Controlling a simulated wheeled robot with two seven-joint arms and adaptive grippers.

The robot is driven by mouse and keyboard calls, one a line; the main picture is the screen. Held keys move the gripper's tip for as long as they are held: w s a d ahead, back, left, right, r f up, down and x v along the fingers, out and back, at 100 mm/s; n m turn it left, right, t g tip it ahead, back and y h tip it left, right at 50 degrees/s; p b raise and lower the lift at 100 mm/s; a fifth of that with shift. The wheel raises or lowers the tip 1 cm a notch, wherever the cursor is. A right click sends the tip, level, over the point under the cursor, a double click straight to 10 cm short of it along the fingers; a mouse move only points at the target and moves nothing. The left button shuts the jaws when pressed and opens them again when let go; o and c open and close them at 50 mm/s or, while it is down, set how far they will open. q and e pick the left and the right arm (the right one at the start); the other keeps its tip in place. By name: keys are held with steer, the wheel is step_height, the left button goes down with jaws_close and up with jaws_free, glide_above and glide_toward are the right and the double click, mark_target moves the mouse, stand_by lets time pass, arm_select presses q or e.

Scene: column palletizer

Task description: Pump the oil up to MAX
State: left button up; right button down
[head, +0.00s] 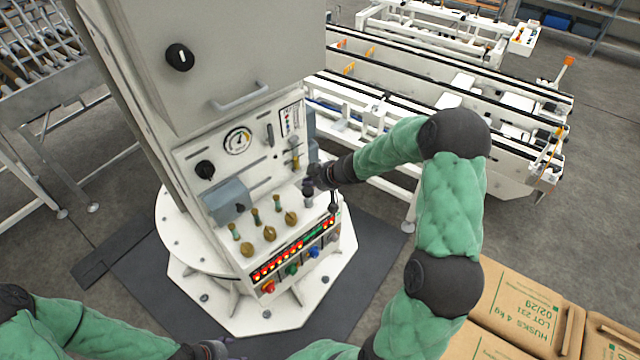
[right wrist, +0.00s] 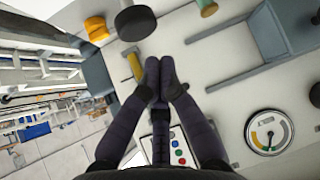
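The machine's control panel (head: 262,175) faces me under a pale cabinet. A black-capped knob on a short post (head: 308,188) stands at its right side; it also shows in the right wrist view (right wrist: 135,22). My right gripper (head: 318,178) is right beside this knob. In the right wrist view its fingers (right wrist: 160,70) are together with nothing visible between them, and the knob lies ahead of the tips, apart from them. A small yellowish upright piece (right wrist: 133,66) is beside the fingertips. No MAX mark is legible. My left gripper (head: 210,350) is only partly in view at the bottom edge.
A round gauge (head: 237,140) and a card with coloured dots (head: 290,120) are above. Several brass valves (head: 269,233) and a lit indicator row (head: 290,252) are lower. Cartons (head: 520,305) stand at the bottom right; a white conveyor (head: 450,100) is behind.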

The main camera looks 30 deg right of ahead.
mark_target(308, 195)
step_height(308, 195, down, 2)
steer(key=shift+b, duration=0.5)
steer(key=shift+f, duration=0.15)
